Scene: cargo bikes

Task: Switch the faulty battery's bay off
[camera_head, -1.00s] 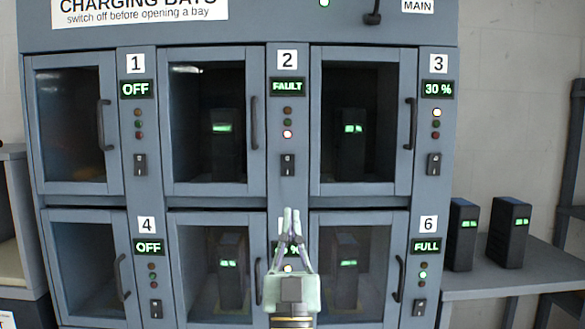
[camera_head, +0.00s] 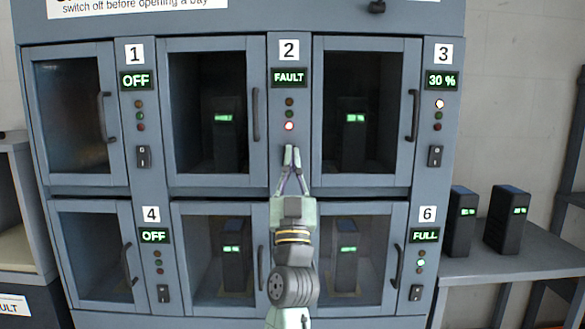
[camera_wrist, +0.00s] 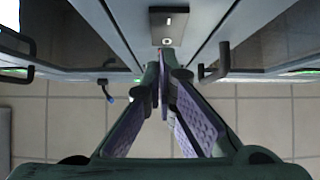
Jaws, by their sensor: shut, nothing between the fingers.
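Bay 2's display (camera_head: 289,77) reads FAULT, and a lit red lamp (camera_head: 289,126) shows below it. The bay 2 door (camera_head: 208,182) is shut, with a dark battery (camera_head: 227,140) behind its glass. My gripper (camera_head: 291,155) is shut and empty, fingertips up at bay 2's switch, which they mostly cover in the head view. In the wrist view the switch plate (camera_wrist: 169,28) shows just beyond my fingertips (camera_wrist: 162,82). I cannot tell whether they touch it or which way its rocker is set.
Door handles flank the switch column: bay 2's handle (camera_head: 255,118) on the left, bay 3's handle (camera_head: 414,115) on the right. Bay 3 reads 30 % (camera_head: 441,81); bays 1 and 4 read OFF; bay 6 reads FULL. Two batteries stand on a side table (camera_head: 500,262) at right.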

